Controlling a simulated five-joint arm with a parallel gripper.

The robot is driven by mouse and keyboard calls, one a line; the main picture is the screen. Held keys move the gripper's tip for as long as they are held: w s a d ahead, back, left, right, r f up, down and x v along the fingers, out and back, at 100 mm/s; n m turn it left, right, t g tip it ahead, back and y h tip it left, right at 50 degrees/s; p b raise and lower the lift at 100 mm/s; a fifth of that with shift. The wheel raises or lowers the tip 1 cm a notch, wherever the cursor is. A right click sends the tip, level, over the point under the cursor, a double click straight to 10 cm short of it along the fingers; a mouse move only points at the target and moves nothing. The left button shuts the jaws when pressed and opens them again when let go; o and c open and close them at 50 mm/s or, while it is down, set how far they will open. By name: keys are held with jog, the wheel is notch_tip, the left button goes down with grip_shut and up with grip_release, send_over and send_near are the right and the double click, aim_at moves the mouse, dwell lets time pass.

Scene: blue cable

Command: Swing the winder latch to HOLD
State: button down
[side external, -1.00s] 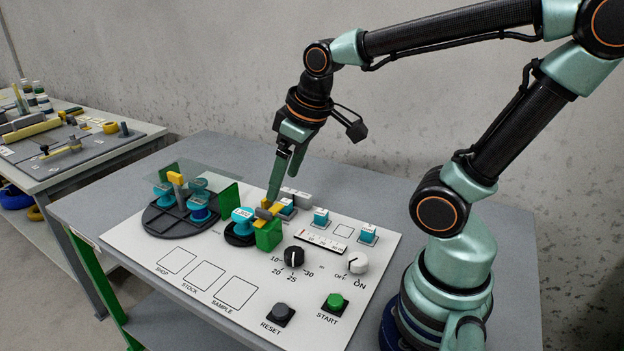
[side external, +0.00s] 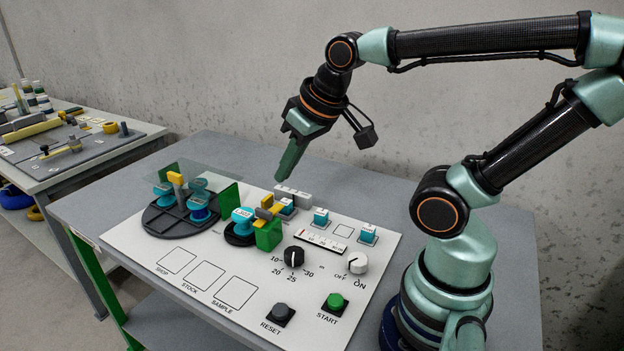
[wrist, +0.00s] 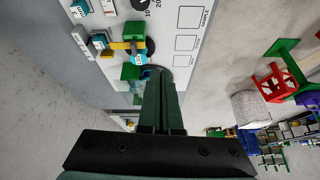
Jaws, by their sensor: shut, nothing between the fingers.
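The winder (side external: 240,238) is a small dark round base carrying a teal spool (side external: 242,216), with green blocks beside it. A yellow latch bar (side external: 275,208) lies at the spool's right side near the green block (side external: 268,236). In the wrist view, the yellow bar (wrist: 122,46) reaches from the spool (wrist: 138,58) towards the teal blocks. I cannot read a HOLD mark or tell the latch's exact setting. My gripper (side external: 282,178) is shut and empty, above and behind the latch, apart from it. Its fingers also show in the wrist view (wrist: 162,78).
A larger dark disc (side external: 165,226) with several teal spools stands left. A grey block (side external: 300,199) and teal blocks (side external: 321,216) sit behind and right of the latch. Dials (side external: 293,256), a green START button (side external: 335,302) and a RESET button (side external: 280,314) are in front. Empty printed squares are clear.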

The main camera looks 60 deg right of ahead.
aim_at(270, 222)
jog(key=w+d+f+m+g, duration=0.1)
jog(key=d+f+m, duration=0.3)
jog(key=m, duration=1.3)
jog(key=w+d+f+m+g+h, duration=0.1)
jog(key=d+m, duration=0.6)
jog(key=m, duration=1.1)
notch_tip(270, 222, down, 3)
jog(key=shift+d+r+g, duration=0.1)
jog(key=shift+d+g, duration=0.15)
jog(key=shift+g, duration=0.35)
jog(key=w+f, duration=0.1)
jog(key=f, duration=0.2)
jog(key=w+f, duration=0.2)
jog(key=f, duration=0.1)
jog(key=w+f, duration=0.2)
jog(key=f, duration=0.1)
jog(key=shift+w+f, duration=0.15)
jog(key=shift+f, duration=0.25)
jog(key=shift+w, duration=0.6)
